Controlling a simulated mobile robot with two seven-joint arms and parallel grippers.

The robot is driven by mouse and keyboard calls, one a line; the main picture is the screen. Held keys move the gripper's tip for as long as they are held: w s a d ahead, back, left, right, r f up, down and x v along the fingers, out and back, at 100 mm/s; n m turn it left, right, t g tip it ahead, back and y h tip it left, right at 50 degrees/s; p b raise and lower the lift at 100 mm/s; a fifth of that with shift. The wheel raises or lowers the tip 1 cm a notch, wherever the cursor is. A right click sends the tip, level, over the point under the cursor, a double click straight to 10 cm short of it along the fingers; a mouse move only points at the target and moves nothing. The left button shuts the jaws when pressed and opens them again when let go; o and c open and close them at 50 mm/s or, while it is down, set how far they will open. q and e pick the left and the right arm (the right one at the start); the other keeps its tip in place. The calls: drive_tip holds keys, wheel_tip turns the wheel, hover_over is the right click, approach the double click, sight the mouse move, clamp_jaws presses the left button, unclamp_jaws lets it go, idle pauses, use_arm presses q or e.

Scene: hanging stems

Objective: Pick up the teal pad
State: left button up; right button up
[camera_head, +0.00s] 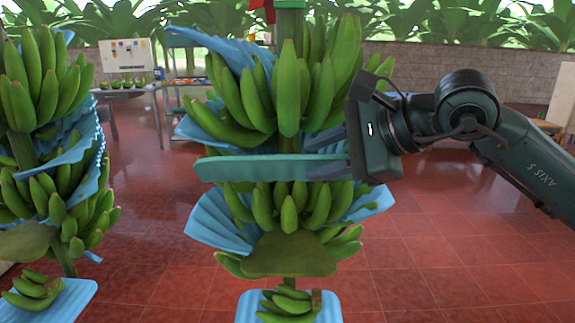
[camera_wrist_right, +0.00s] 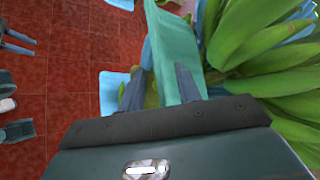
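The teal pad (camera_head: 250,168) is a long, thin, flat piece lying level across the middle of the central banana stem. In the right wrist view the pad (camera_wrist_right: 174,45) runs away from me between the fingers. My right gripper (camera_head: 325,157) reaches in from the right, with its fingers above and below the pad's right end. In the wrist view the fingers of this gripper (camera_wrist_right: 160,88) stand apart, with a gap between the left finger and the pad. The right finger overlaps the pad; contact is unclear.
Green banana hands (camera_head: 305,90) and blue sheets (camera_head: 215,225) crowd the central stem above and below the pad. Another stem (camera_head: 45,150) hangs at the left. Blue trays (camera_head: 70,300) with bananas are at the bottom. The red tiled floor (camera_head: 440,270) at the right is clear.

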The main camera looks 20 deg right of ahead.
drive_tip(key=shift+x, duration=0.9)
drive_tip(key=shift+c, duration=0.3)
clamp_jaws()
drive_tip(key=shift+r, duration=0.15)
